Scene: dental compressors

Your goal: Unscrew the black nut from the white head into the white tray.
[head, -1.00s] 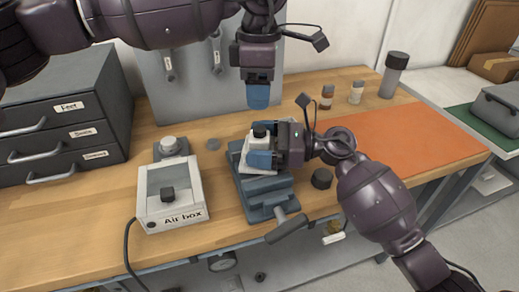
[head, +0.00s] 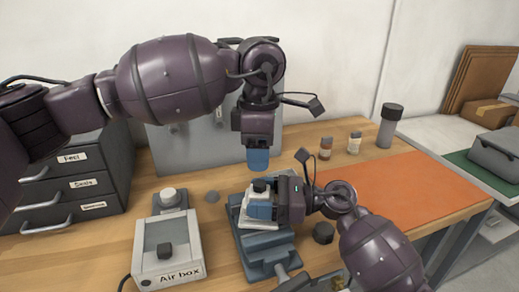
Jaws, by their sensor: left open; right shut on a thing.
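The white head (head: 246,218) sits in the blue-grey vise (head: 265,246) on the wooden bench. The black nut (head: 260,187) is on top of the white head. My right gripper (head: 262,209) comes in from the right, and its blue fingers are shut on the white head just below the nut. My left gripper (head: 258,163) points down from above, open and empty, with its blue fingertips a little above the nut. I cannot make out a white tray for certain.
The Air box (head: 167,250) stands left of the vise. A dark round part (head: 323,233) lies to its right. Small bottles (head: 326,148) and a grey cylinder (head: 389,125) stand behind the orange mat (head: 400,188), which is clear. Drawers (head: 62,185) stand at the left.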

